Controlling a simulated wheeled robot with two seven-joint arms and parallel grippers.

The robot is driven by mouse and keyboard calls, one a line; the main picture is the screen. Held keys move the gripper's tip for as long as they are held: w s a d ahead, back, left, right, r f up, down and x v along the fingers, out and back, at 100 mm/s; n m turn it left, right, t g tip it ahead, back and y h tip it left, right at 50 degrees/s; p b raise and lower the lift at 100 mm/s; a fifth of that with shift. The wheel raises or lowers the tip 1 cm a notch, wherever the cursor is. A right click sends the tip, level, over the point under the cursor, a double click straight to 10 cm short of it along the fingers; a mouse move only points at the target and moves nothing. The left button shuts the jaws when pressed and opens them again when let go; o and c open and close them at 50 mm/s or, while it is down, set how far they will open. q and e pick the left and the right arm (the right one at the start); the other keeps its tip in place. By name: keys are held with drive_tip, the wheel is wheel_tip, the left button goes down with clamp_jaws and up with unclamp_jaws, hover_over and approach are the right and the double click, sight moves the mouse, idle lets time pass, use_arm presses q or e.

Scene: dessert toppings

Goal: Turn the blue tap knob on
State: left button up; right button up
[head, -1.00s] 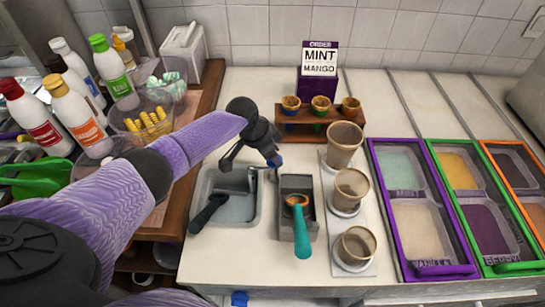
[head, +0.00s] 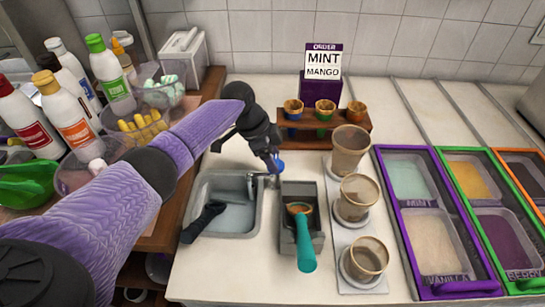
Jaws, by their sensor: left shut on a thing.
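The blue tap knob (head: 279,166) is on the small metal tap (head: 262,181) at the right rim of the sink (head: 197,189). My left gripper (head: 273,157) reaches over from the left and is shut on the knob, whose top is partly hidden by the fingers. The sink basin holds a grey-blue surface, and a dark-handled scoop (head: 205,222) lies in it. I cannot make out a stream from the spout. My right gripper is not in view.
A grey tray (head: 315,232) with a teal-handled scoop (head: 305,250) stands close right of the tap. Cups (head: 350,150) and a wooden cone rack (head: 350,121) are beyond. Bottles (head: 70,110) crowd the left. Topping tubs (head: 412,180) fill the right.

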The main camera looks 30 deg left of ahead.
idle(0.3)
use_arm(q)
drive_tip(key=o, duration=1.3)
drive_tip(key=shift+r, duration=0.1)
drive_tip(key=p+v, duration=0.2)
drive_tip(key=v, duration=0.7)
drive_tip(key=shift+a+r+p, duration=0.15)
drive_tip(key=shift+r+p, duration=0.15)
drive_tip(key=shift+r, duration=0.05)
